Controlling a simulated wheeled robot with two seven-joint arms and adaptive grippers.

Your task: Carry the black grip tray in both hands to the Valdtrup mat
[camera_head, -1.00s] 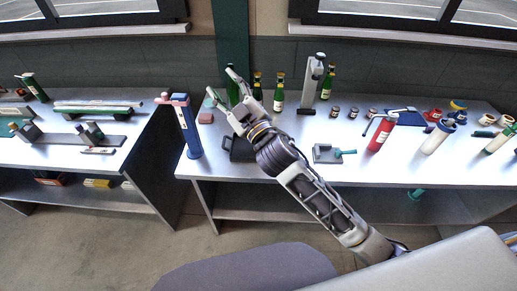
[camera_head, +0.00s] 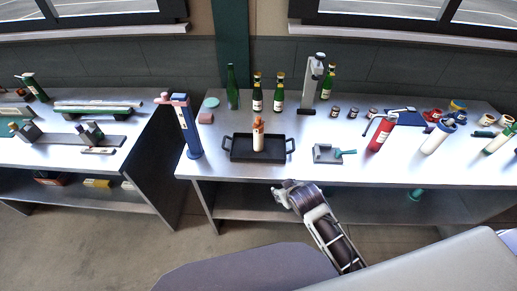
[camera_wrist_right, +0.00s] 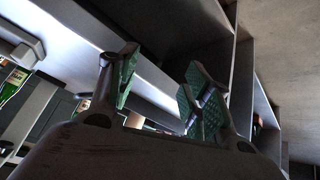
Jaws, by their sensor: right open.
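The black grip tray (camera_head: 240,152) lies flat on the middle bench near its front edge, with a loop handle at each short end. A white and orange-brown bottle-shaped thing (camera_head: 258,137) stands upright on it. My right gripper (camera_head: 282,188) is low in front of the bench edge, below the tray and apart from it. In the right wrist view its two green-padded fingers (camera_wrist_right: 158,85) are spread, with nothing between them. My left gripper is not in view. I cannot pick out the Valdtrup mat by any readable name.
Green bottles (camera_head: 279,92) and a grey press (camera_head: 311,82) stand behind the tray. A blue and pink stand (camera_head: 187,125) is to its left, a small grey holder (camera_head: 327,154) to its right. A gap separates the left bench (camera_head: 60,150).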

